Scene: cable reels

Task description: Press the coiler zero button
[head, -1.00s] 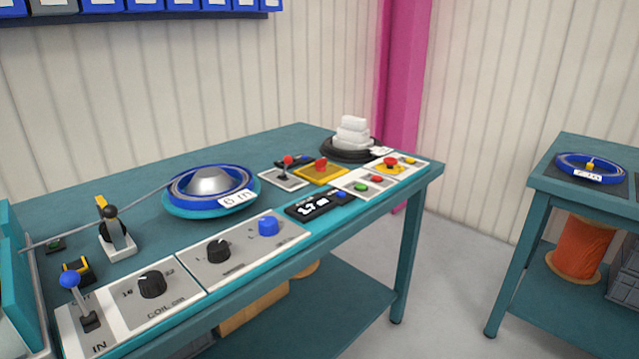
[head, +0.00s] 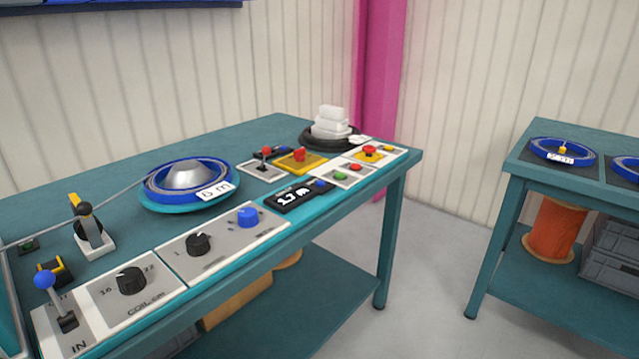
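The coiler (head: 187,188) sits on the teal bench, a blue ring around a grey cone with a white "6 m" tag. In front of it, a black counter display (head: 292,198) reads what looks like 2.7 m. A small blue button (head: 320,184) is at the display's right end; its label is too small to read. A larger blue knob (head: 248,217) stands on the grey panel to the left of the display. My gripper is not in view.
The bench (head: 100,208) also bears a blue-balled lever (head: 45,281), black dials, a yellow block with a red knob (head: 299,155), and red and green buttons. A second table (head: 500,185) stands right. Bare floor lies between them.

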